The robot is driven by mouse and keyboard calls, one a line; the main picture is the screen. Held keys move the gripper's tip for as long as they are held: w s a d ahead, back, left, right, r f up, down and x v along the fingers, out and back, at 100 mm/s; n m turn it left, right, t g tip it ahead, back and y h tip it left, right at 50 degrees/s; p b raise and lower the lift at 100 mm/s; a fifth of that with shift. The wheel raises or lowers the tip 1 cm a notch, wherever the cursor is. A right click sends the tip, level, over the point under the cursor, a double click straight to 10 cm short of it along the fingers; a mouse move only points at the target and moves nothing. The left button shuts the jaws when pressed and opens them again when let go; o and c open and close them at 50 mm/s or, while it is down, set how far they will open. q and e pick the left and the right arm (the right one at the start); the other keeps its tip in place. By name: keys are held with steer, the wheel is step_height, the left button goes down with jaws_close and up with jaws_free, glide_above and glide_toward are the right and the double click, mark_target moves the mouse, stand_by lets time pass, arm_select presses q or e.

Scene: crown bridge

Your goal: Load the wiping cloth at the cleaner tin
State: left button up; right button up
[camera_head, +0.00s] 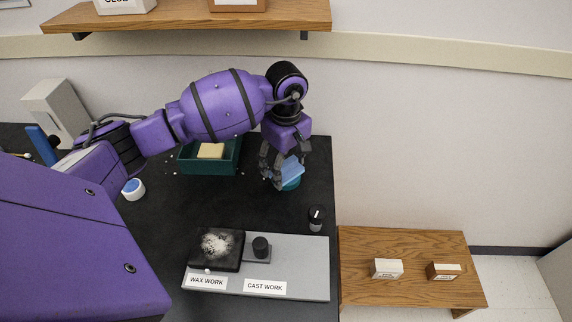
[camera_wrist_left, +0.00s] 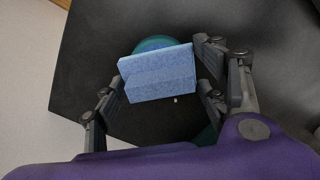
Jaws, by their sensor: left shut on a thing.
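My left gripper (camera_head: 277,184) reaches down from its purple arm over the right part of the black table. It is shut on a blue, folded-looking cloth (camera_head: 292,167). In the left wrist view the cloth (camera_wrist_left: 160,75) sits between the fingertips (camera_wrist_left: 160,82). A round teal tin (camera_head: 291,184) is directly under the cloth and partly hidden by it and the fingers. Its teal rim (camera_wrist_left: 153,42) shows past the cloth in the left wrist view. I cannot tell whether cloth and tin touch. My right gripper is not in view.
A green bin (camera_head: 210,168) with a yellowish block stands behind left. A small dark-capped jar (camera_head: 316,218) stands in front right. A grey tray (camera_head: 300,265) labelled wax work and cast work holds a black pad with white powder. A blue-topped jar (camera_head: 133,189) is at left.

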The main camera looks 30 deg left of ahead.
mark_target(286, 162)
arm_select(q)
steer(key=shift+r+p, duration=1.35)
steer(key=shift+r, duration=2.1)
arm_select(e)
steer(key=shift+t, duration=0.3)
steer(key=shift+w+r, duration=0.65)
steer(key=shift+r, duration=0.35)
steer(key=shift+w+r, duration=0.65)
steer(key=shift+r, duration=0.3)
